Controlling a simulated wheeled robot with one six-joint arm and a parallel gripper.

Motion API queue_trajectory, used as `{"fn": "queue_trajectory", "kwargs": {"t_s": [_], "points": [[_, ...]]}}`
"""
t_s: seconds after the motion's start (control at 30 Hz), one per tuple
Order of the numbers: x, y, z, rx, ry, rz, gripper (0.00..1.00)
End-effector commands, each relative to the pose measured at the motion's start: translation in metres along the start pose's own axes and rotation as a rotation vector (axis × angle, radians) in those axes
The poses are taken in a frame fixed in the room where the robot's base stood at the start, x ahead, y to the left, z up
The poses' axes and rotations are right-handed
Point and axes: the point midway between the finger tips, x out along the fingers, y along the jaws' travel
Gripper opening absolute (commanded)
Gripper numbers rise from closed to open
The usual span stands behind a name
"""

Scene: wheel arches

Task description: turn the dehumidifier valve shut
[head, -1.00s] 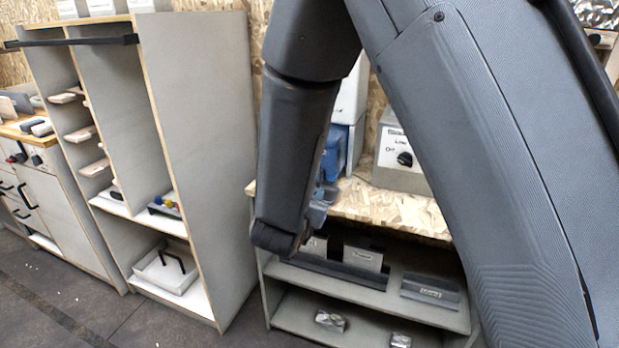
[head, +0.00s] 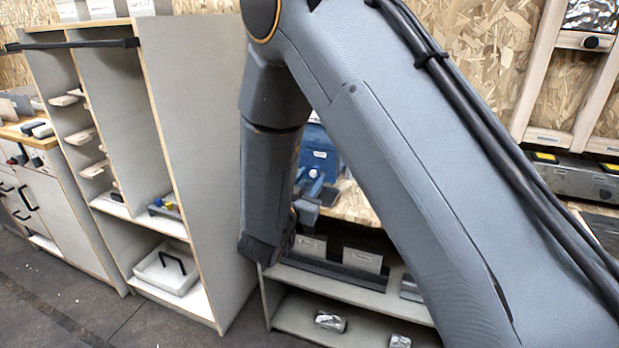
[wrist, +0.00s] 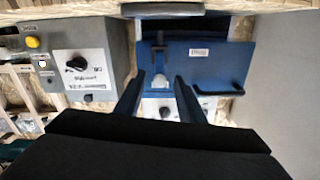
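The blue unit (head: 322,150) stands on the bench top, partly behind my arm in the head view. It also shows in the wrist view (wrist: 215,68), with a small label too small to read. A pale round knob, seemingly the valve (wrist: 159,82), is on its face, below a dark upright bar. It shows in the head view too (head: 314,173). My gripper (wrist: 159,80) is open, its two dark fingers apart on either side of the knob in the picture. I cannot tell whether they touch it. In the head view my gripper (head: 306,208) is partly hidden.
A grey box with a black dial (wrist: 78,63) and a yellow button (wrist: 33,42) is at left in the wrist view. A dark handle (wrist: 236,88) is right of the knob. A tall grey cabinet (head: 205,150) stands left of my arm. Shelves (head: 350,282) lie below the bench top.

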Motion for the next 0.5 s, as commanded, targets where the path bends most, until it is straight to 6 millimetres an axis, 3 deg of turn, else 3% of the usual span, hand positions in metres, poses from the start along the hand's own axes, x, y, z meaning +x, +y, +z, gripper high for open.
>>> {"fn": "queue_trajectory", "kwargs": {"t_s": [0.33,0.5], "points": [[0.0045,0.0001,-0.0001,0.001,0.0,0.0,0.34],[0.0044,0.0,-0.0002,0.001,0.0,0.0,0.05]]}}
